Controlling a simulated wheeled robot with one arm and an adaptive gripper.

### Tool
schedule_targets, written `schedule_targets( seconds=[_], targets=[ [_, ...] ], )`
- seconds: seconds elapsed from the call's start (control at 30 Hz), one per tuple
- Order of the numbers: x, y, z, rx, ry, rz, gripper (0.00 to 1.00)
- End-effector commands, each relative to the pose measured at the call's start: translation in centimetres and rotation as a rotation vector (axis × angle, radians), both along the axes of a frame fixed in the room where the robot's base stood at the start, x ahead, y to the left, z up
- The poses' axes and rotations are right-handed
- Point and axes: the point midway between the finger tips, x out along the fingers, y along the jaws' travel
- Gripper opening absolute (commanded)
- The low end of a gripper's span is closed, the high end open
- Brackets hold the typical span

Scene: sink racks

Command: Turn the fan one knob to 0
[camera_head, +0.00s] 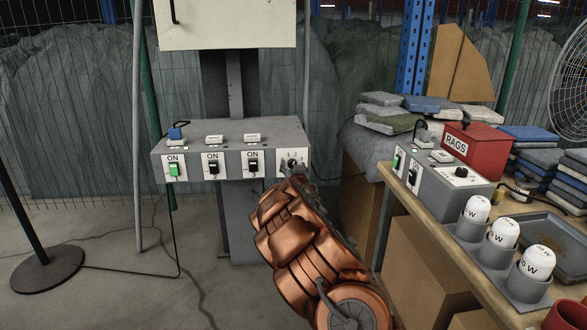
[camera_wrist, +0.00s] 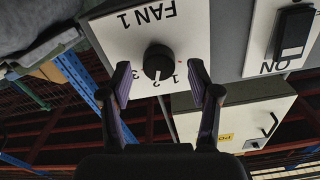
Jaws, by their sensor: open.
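The FAN 1 knob (camera_wrist: 158,63) is a round black dial on a white plate (camera_wrist: 135,35), upside down in the wrist view. The numbers 1, 2 and 3 show beside it, and a small red mark sits to its right. I cannot tell clearly which number the knob points to. In the head view, the knob (camera_head: 292,163) is at the right end of the grey control box, partly hidden by my gripper. My gripper (camera_wrist: 160,73) is open, with one finger on each side of the knob and gaps between. It also shows in the head view (camera_head: 295,175).
The grey control box (camera_head: 225,134) has several ON switches, the leftmost one green (camera_head: 174,168).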

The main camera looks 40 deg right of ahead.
Motion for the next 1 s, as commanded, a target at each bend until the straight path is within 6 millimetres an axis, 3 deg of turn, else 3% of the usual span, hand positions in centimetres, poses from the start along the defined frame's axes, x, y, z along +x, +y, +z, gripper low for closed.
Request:
schedule_targets(
  seconds=[0.5, 1.0],
  targets=[
    [0.44, -0.49, -0.14, 0.003, 0.002, -0.002, 0.62],
    [0.43, -0.49, -0.14, 0.003, 0.002, -0.002, 0.10]
  ],
)
